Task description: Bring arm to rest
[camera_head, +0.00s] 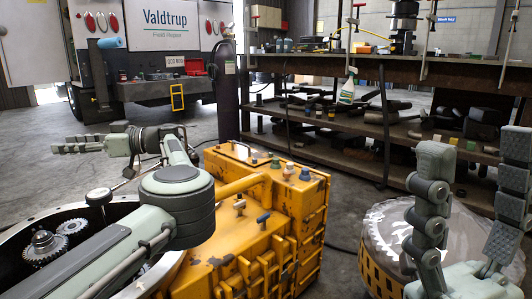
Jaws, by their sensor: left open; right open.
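My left arm (180,190) reaches up over the round housing and bends back to the left. My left gripper (62,145) points left above the floor, open and small in the view, with nothing visible in it. My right gripper (476,165) stands at the lower right with its two fingers pointing up, wide apart and empty. The rest of my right arm is out of view.
A yellow casing (285,235) stands in the middle, beside a round housing (20,238) with gears (45,245). A round yellow-rimmed container (375,275) with a patterned top sits behind my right gripper. A loaded workbench (440,77), a dark cylinder (226,95) and a truck (140,45) stand behind.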

